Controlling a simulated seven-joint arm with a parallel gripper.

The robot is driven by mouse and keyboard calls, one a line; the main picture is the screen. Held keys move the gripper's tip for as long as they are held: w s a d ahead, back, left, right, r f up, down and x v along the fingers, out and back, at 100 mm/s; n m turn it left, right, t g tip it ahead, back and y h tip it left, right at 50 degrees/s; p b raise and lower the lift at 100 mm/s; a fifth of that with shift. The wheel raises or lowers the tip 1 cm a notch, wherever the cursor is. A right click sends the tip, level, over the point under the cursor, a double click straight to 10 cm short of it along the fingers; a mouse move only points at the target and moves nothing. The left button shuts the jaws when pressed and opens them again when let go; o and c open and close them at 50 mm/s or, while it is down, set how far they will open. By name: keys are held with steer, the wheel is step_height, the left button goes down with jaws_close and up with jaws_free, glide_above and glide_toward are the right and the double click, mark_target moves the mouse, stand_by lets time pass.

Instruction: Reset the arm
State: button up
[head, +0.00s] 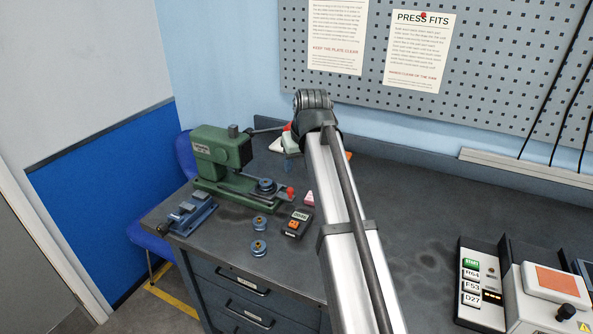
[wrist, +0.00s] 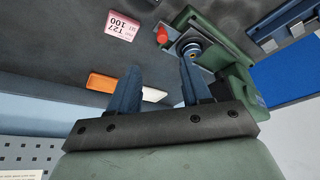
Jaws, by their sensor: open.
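My gripper (wrist: 160,87) shows in the wrist view as two blue fingers held apart, with nothing between them. The press also shows at the upper right of the wrist view (wrist: 240,85), apart from the fingers.
A blue vise (head: 190,213) sits at the left edge. A pink card (wrist: 121,25) lies beside the press. A button panel (head: 480,285) stands at the right. The bench middle is clear.

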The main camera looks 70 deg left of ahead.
steer(key=shift+d+r, duration=0.2)
steer(key=shift+r, duration=0.2)
stand_by(0.3)
